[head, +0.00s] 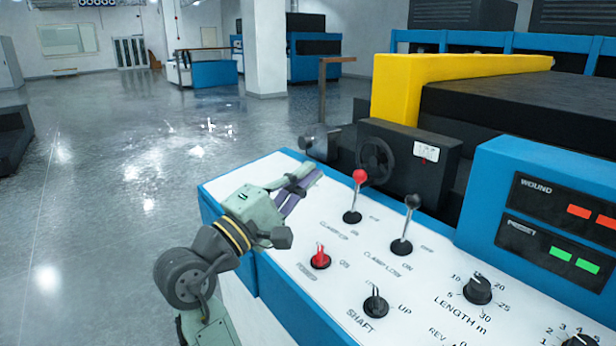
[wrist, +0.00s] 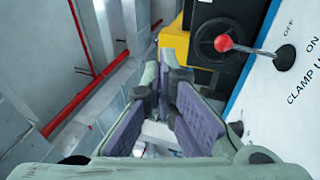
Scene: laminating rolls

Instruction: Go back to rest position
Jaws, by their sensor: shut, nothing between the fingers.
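My gripper (head: 306,190) is shut and empty above the left end of the white control panel (head: 290,235). Its purple finger pads (wrist: 165,120) fill the middle of the wrist view. The red-knobbed clamp-up lever (head: 358,190) stands to the right of the gripper, apart from it. That lever also shows at the upper right of the wrist view (wrist: 232,44). My arm comes up from the bottom of the head view, left of the panel.
The panel also carries a black-knobbed lever (head: 405,235), a red switch (head: 320,257), a shaft switch (head: 375,302) and a length dial (head: 478,289). A black handwheel (head: 376,158) and a yellow beam (head: 430,80) stand behind. Open floor (head: 110,190) lies left.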

